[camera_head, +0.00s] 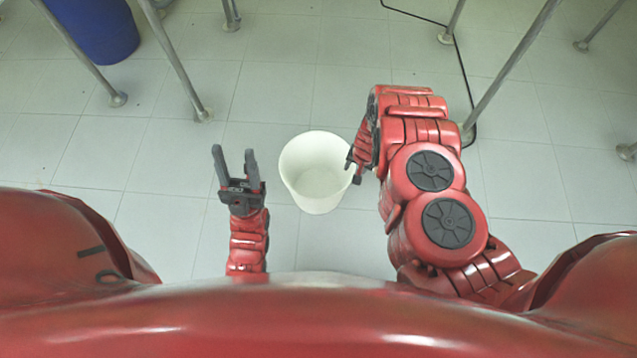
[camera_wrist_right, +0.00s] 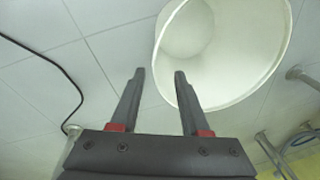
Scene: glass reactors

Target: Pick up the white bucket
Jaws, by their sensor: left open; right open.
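The white bucket (camera_head: 316,180) stands upright on the tiled floor in the middle of the head view, its open top facing up, and it looks empty. My left gripper (camera_head: 234,160) is open and empty, to the left of the bucket and apart from it. My right gripper (camera_head: 352,165) is at the bucket's right rim, partly hidden by its own arm. In the right wrist view the right gripper (camera_wrist_right: 158,75) is open. The bucket (camera_wrist_right: 225,50) fills the upper right there, with its rim near the right-hand finger. I cannot tell whether they touch.
A blue bin (camera_head: 98,28) stands at the upper left. Metal legs (camera_head: 175,60) rise from the floor on the left, and another leg (camera_head: 510,68) on the right. A black cable (camera_head: 462,70) runs along the floor. The floor in front of the bucket is clear.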

